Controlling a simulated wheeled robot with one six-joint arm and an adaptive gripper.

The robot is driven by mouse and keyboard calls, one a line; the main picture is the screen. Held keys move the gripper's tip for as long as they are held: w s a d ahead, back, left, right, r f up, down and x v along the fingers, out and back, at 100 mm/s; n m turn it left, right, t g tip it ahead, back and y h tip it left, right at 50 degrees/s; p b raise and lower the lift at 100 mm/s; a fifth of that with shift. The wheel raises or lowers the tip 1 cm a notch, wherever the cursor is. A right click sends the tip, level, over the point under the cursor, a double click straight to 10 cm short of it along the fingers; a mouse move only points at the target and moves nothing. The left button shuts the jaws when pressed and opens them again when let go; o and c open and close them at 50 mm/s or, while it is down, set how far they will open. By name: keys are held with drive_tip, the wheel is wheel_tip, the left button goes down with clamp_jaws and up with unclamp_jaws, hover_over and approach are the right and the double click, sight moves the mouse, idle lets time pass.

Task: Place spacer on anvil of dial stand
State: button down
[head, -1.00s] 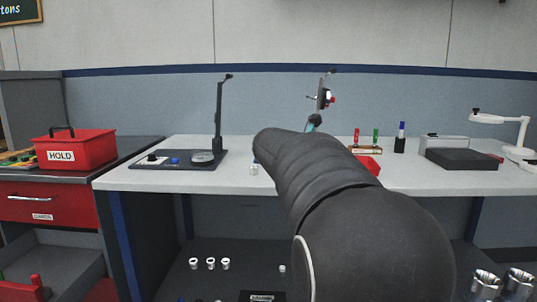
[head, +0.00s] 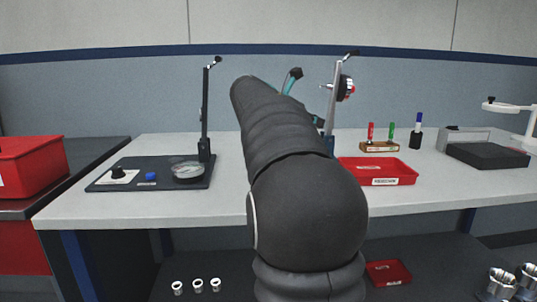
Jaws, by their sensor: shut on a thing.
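The dial stand (head: 335,92) appears to be the upright at the back of the bench, with a black and red round part near its top, in the head view. My arm covers its lower part, so the anvil is hidden. Small black and teal parts of my wrist show beside the arm's upper end. My gripper's fingers are hidden behind the arm, and so is anything between them. I see no spacer that I can make out on the bench top.
A dark plate with a column (head: 205,118) and a round silver dish (head: 188,170) stands left on the white bench (head: 110,208). A red tray (head: 376,171), marker rack (head: 380,147) and dark block (head: 487,155) are right. A red bin (head: 30,165) is far left.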

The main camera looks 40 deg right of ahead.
drive_tip(key=w+a+f, duration=0.2)
drive_tip(key=w, duration=0.1)
drive_tip(key=w+a+f, duration=0.1)
drive_tip(key=w+f, duration=0.1)
drive_tip(key=w, duration=0.1)
drive_tip(key=w+a+f, duration=0.2)
drive_tip(key=w, duration=0.1)
drive_tip(key=shift+a+f, duration=0.2)
drive_tip(key=shift+a, duration=0.1)
drive_tip(key=shift+f+b, duration=0.4)
drive_tip(key=shift+f, duration=1.6)
drive_tip(key=shift+f, duration=0.1)
drive_tip(key=c, duration=0.9)
unclamp_jaws()
drive_tip(key=shift+o, duration=0.2)
drive_tip(key=shift+w+a+r, duration=0.1)
drive_tip(key=shift+a+r, duration=0.1)
drive_tip(key=v, duration=1.1)
drive_tip(key=shift+a, duration=0.35)
